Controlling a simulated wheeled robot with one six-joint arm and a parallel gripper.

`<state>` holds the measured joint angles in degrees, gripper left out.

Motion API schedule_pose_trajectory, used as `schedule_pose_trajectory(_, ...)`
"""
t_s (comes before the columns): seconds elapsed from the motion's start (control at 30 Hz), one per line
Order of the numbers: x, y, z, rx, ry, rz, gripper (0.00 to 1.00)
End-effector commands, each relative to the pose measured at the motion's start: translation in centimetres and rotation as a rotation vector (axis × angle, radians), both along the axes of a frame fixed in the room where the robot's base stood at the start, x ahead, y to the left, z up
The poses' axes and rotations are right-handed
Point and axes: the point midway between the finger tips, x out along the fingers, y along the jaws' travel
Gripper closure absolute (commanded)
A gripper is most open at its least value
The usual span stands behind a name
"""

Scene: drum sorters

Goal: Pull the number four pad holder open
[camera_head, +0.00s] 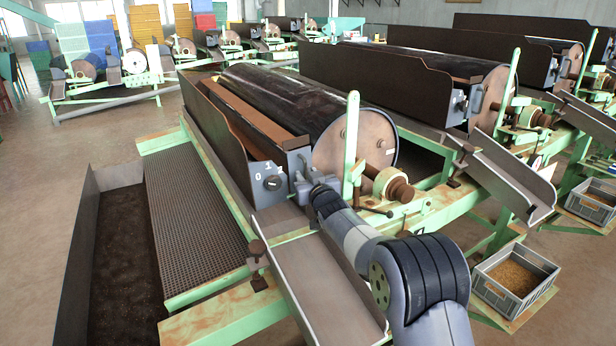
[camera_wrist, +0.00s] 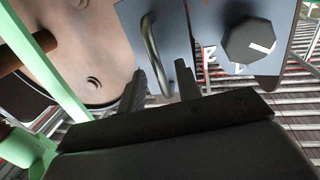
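The nearest drum sorter has a black drum (camera_head: 275,100) and a long brown pad holder (camera_head: 255,112) along its left side. The holder's grey end plate (camera_wrist: 178,25) carries a curved metal handle (camera_wrist: 152,45). A dark dial (camera_wrist: 249,42) sits on grey metal right of the handle; it also shows in the head view (camera_head: 272,183), marked 0 and 1. My gripper (camera_wrist: 172,80) is at the handle, its two dark fingers apart with the handle's lower part between them. I cannot tell whether they touch it. No number four is readable.
A grey chute (camera_head: 320,285) slopes down beneath my arm. A green upright post (camera_head: 351,145) and a rusty shaft end (camera_head: 393,186) stand close to its right. A grey crate of grain (camera_head: 513,280) is at lower right. Similar sorters fill the back and right.

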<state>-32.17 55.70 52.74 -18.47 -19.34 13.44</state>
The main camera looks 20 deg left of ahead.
Motion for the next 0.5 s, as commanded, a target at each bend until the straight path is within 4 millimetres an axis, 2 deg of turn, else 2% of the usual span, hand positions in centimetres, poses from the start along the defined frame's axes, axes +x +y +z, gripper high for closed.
schedule_pose_trajectory(0.07, -0.01, -0.01, 0.01, 0.0, 0.0, 0.0, 0.69)
schedule_pose_trajectory(0.43, -0.02, -0.02, 0.02, 0.0, 0.0, 0.0, 0.99)
schedule_pose_trajectory(0.5, -0.02, -0.03, 0.02, 0.0, 0.0, 0.0, 1.0)
